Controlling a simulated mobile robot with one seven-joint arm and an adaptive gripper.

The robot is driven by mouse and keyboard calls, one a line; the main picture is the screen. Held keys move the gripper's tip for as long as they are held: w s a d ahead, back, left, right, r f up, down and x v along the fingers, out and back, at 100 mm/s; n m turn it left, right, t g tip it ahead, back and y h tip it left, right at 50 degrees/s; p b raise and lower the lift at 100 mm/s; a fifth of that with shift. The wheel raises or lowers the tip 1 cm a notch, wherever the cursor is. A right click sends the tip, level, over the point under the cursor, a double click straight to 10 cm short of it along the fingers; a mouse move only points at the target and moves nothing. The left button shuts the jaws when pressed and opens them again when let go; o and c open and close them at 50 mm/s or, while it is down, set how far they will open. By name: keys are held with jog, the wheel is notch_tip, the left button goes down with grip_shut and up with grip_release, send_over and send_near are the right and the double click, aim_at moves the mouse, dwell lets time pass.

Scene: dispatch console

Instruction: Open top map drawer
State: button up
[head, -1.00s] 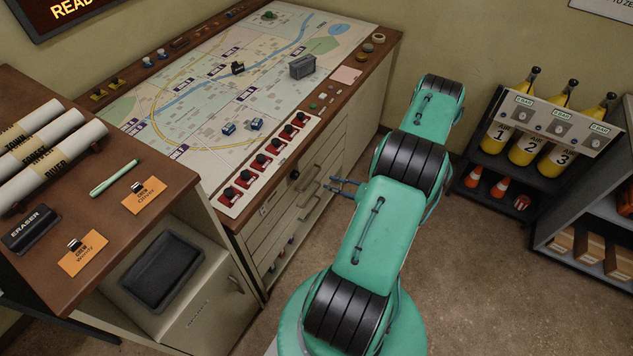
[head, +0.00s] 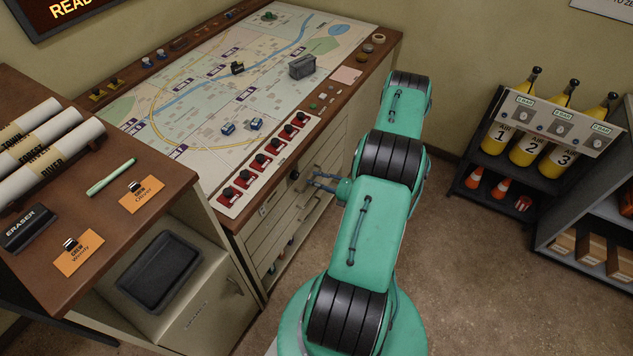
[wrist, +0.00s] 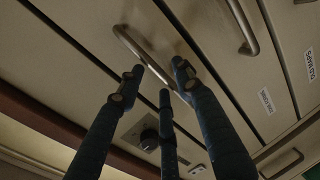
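The map drawers are in the cabinet under the map table, with their pale fronts (head: 275,232) and bar handles partly hidden by my arm in the head view. In the wrist view, one long metal handle (wrist: 150,60) on a pale drawer front (wrist: 85,55) lies right at my fingertips. The drawer fronts look flush and shut. My gripper (head: 318,182) is at the cabinet front; in the wrist view its fingers (wrist: 160,83) are spread apart at the handle. I cannot tell whether they touch it. Nothing shows clamped between them.
Another handle (wrist: 243,30) and labelled drawer fronts lie beside it. A black knob (wrist: 149,138) sits near the wooden edge. The map table (head: 386,50) stands above. A desk (head: 110,225) is at left, a rack of yellow bottles (head: 530,145) at right. Floor right of my arm is clear.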

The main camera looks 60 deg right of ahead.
jog(key=shift+c, duration=0.3)
grip_shut()
jog(key=shift+s, duration=0.1)
jog(key=f+v, duration=0.3)
jog(key=v, duration=1.2)
jog(key=s+f+v, duration=0.1)
jog(key=f+v, duration=0.2)
jog(key=v, duration=1.3)
jog(key=shift+s+f, duration=0.2)
jog(key=shift+s, duration=0.1)
jog(key=shift+o, duration=0.3)
grip_release()
